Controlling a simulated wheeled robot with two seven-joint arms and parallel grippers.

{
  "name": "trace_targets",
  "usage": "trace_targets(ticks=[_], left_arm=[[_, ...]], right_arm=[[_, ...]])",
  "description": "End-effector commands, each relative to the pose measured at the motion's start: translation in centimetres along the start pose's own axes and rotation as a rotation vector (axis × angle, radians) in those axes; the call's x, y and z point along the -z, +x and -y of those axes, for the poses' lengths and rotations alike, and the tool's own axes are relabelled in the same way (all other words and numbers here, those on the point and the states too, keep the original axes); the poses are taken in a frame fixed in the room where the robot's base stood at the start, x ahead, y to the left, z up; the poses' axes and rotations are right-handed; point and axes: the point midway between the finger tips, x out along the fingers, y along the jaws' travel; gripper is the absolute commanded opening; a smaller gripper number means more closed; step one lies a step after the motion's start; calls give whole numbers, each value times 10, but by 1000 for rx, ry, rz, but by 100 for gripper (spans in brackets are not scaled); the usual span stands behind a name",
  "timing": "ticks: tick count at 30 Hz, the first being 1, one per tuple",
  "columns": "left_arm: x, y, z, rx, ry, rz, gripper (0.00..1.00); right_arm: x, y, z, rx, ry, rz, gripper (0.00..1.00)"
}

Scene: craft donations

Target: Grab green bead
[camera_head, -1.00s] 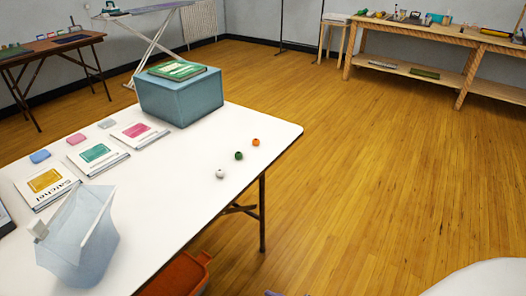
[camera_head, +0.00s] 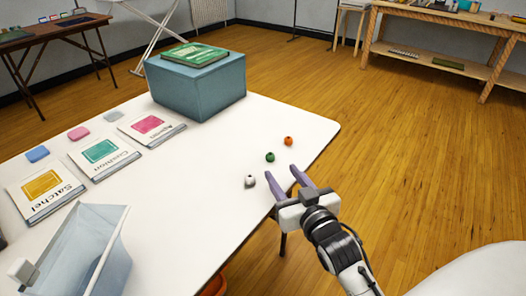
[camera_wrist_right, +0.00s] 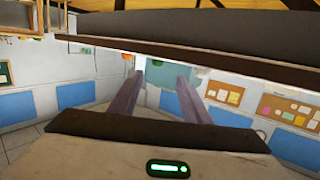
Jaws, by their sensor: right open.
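The small green bead (camera_head: 270,157) lies on the white table (camera_head: 200,180) near its right edge. My left gripper is not in view.
A blue-grey box (camera_head: 195,85) with a green book (camera_head: 192,54) on top stands at the table's back. Several labelled booklets (camera_head: 102,157) lie on the left. A translucent bin (camera_head: 85,250) stands at front left. Bare table surrounds the beads.

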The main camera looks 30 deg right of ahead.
Motion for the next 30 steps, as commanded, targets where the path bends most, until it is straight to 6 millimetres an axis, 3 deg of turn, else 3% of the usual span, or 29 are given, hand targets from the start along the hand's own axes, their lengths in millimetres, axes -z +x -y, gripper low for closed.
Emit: trace_targets(ticks=[3,7,11,19,28,30], left_arm=[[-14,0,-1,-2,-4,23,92],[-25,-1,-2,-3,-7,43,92],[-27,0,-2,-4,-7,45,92],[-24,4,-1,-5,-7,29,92],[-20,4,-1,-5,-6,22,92],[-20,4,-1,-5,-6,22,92]], right_arm=[[0,20,0,0,-1,-2,43],[-1,32,0,0,0,1,43],[-3,42,-2,0,-2,0,43],[-8,80,-5,0,-1,-1,43],[-8,86,-5,0,-1,2,43],[-8,85,-5,0,-1,2,35]])
